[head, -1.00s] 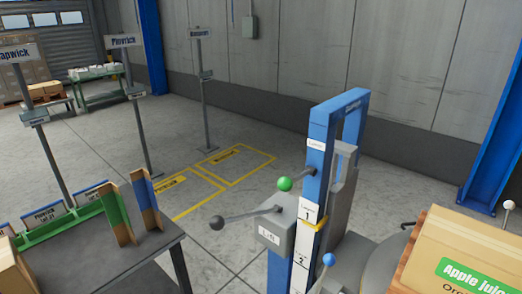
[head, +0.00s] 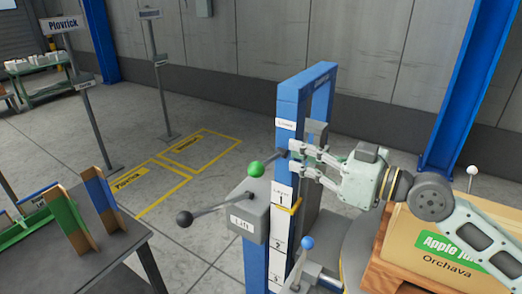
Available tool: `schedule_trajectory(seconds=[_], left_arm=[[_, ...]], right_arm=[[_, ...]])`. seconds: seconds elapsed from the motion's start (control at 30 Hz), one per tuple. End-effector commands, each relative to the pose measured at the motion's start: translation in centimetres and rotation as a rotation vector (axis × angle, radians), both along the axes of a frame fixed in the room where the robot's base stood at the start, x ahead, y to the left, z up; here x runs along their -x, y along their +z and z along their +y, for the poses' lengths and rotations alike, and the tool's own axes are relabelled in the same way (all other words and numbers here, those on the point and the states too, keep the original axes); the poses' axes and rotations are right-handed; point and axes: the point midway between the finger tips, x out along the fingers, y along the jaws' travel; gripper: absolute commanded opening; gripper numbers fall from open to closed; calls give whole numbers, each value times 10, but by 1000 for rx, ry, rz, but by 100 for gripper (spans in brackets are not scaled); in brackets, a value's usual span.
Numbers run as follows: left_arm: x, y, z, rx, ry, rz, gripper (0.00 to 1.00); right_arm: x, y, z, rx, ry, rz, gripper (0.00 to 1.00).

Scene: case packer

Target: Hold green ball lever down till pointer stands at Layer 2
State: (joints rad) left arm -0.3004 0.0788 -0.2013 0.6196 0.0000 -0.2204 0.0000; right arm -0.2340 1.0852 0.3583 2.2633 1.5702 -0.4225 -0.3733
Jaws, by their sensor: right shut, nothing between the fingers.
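The green ball lever (head: 256,169) sticks out left from the blue lift post (head: 288,105), above the grey box labelled Lift (head: 243,222). The scale (head: 281,225) on the post shows 1, 2 and 3 from top to bottom. The yellow pointer (head: 296,206) stands near the lower edge of the 1 label, above 2. My right gripper (head: 293,158) is shut and empty, its fingertips at the post, right of the green ball. I see a gap between ball and fingertips in the picture. My left gripper is not in view.
A black ball lever (head: 184,219) reaches left from the Lift box, and a blue ball lever (head: 307,243) stands in front. An Apple juice carton (head: 425,245) is at the right. A dark table (head: 120,235) stands at the left. Yellow-marked floor areas (head: 200,150) behind are empty.

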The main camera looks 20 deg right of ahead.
Motion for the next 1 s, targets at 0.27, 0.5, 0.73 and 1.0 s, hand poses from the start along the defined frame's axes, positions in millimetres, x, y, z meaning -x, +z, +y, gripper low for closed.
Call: schedule_trajectory(seconds=[0.27, 0.5, 0.73, 1.0], left_arm=[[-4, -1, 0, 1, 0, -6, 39], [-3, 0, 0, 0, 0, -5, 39], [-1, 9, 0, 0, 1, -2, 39], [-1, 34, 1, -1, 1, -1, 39]], right_arm=[[9, 33, 14, -17, 48, -50, 0], [9, 32, 14, -18, 46, -47, 0], [2, 36, 18, -20, 44, -49, 0], [-19, 40, 33, -24, 43, -51, 0]])
